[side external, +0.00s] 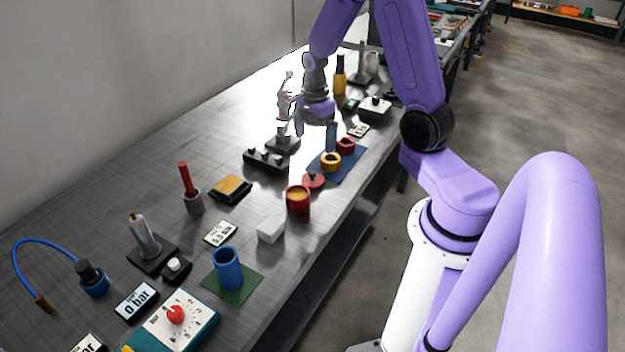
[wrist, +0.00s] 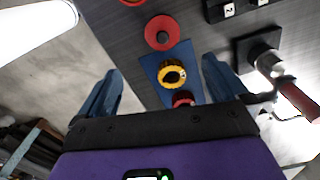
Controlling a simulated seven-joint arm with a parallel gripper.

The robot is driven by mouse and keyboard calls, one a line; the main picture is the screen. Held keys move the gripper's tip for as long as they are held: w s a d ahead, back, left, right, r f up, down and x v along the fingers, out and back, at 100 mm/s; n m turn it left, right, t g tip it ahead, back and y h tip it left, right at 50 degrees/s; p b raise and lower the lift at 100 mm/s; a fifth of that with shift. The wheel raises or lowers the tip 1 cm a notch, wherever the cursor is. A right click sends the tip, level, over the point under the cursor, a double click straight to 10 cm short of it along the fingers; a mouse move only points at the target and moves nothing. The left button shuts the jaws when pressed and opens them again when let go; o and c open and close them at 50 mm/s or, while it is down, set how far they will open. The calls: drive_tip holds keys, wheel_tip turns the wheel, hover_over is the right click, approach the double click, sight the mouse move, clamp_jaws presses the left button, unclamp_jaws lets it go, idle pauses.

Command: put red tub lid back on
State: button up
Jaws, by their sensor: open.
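The red tub (side external: 298,203) stands open on the bench with orange-yellow contents showing; only its edge shows at the top of the wrist view (wrist: 132,2). The red lid (side external: 313,182), a flat disc with a dark knob, lies on the bench just behind the tub, apart from it. In the wrist view the lid (wrist: 152,37) is above the yellow ring. My gripper (side external: 315,143) is open and empty, pointing down above the bench near the blue mat, farther back than the lid. In the wrist view its fingers (wrist: 160,64) are wide apart.
The blue mat (side external: 320,168) bears a yellow ring (side external: 330,160) and a red ring (side external: 345,145). A dark block with knobs (side external: 265,160) lies left of the mat. A white block (side external: 271,230) and a blue cup (side external: 228,268) stand nearer the camera. The bench's edge is close on the right.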

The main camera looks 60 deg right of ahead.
sight(313, 172)
wheel_tip(313, 172, down, 8)
drive_tip(key=shift+r, duration=0.1)
drive_tip(key=shift+w+f, duration=0.2)
drive_tip(key=shift+f, duration=2.45)
drive_tip(key=c, duration=1.1)
